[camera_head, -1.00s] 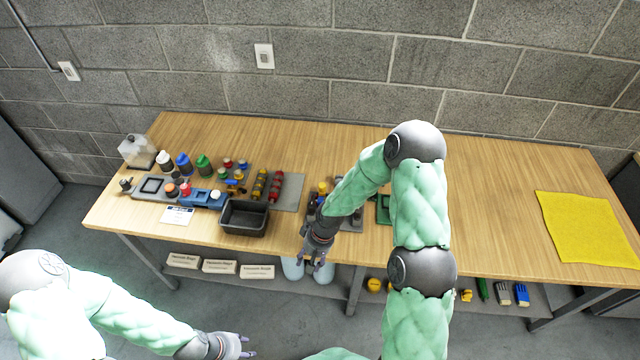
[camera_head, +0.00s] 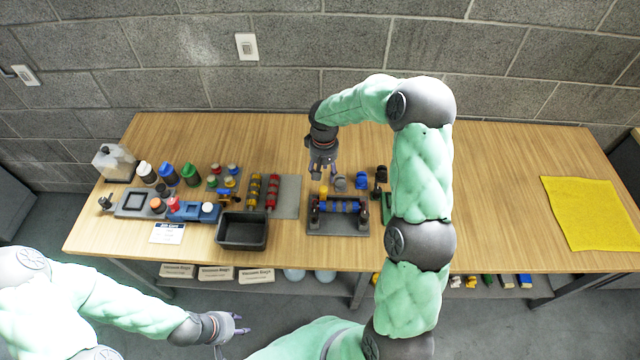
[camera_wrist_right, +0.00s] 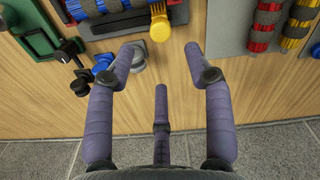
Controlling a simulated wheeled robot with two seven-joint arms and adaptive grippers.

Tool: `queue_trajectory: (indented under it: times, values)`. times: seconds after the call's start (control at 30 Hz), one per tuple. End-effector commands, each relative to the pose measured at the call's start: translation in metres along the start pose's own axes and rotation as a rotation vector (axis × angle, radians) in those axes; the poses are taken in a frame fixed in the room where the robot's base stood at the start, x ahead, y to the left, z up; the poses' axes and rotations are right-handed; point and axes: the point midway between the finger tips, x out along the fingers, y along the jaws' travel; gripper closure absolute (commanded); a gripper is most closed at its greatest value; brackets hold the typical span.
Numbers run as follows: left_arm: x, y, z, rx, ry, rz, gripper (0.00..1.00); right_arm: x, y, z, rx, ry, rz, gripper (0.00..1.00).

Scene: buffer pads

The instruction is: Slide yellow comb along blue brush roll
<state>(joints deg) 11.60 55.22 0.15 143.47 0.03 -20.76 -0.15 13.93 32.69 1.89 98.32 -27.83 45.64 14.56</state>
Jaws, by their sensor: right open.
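The blue brush roll (camera_head: 342,206) lies horizontally in a dark stand (camera_head: 338,228) on the table. It also shows at the top left of the right wrist view (camera_wrist_right: 105,6).
Grey and blue knob-like parts (camera_head: 362,181) are behind the stand. A black bin (camera_head: 242,232), a yellow-banded roll (camera_head: 254,190) and a red roll (camera_head: 272,192) are to the left, with several bottles beyond. A yellow cloth (camera_head: 590,213) lies far right.

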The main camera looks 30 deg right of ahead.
Motion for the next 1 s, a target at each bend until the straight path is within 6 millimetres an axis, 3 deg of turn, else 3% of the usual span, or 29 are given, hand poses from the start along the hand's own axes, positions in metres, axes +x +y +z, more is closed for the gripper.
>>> queue_trajectory:
  times: [0.3, 0.5, 0.97, 1.0]
  values:
    - [0.009, -0.003, -0.001, 0.0, 0.001, 0.0, 0.6, 0.058, -0.001, 0.001, -0.001, -0.003, -0.001, 0.47]
    - [0.013, -0.004, -0.001, 0.0, 0.001, 0.0, 0.6, 0.084, 0.0, 0.001, -0.001, -0.001, -0.001, 0.47]
    - [0.014, -0.005, -0.001, 0.0, 0.001, 0.0, 0.6, 0.096, -0.001, 0.0, -0.001, 0.001, -0.002, 0.47]
    - [0.014, -0.005, -0.001, 0.0, 0.001, 0.0, 0.6, 0.096, -0.001, 0.0, -0.001, 0.001, -0.002, 0.53]
